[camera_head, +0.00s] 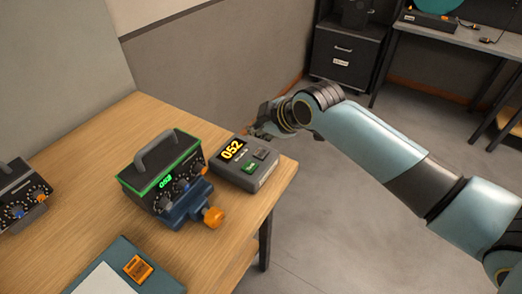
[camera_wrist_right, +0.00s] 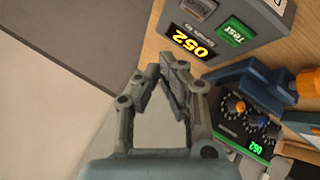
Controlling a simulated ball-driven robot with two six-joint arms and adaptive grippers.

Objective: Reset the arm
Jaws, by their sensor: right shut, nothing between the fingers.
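My right arm reaches in from the right in the head view. Its gripper (camera_head: 262,128) is past the table's far right edge, behind the grey display box. In the right wrist view the fingers (camera_wrist_right: 174,72) are shut with nothing between them, and the display box lies beyond them at the upper right. My left gripper is in neither view.
The grey box (camera_head: 226,177) shows 052 beside a green Test button. A green-edged fader unit (camera_head: 187,158) sits in a blue clamp (camera_head: 186,208) with an orange knob (camera_head: 213,217). Another unit (camera_head: 18,180) is at left. Open floor (camera_head: 335,215) lies right of the table (camera_head: 90,190).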

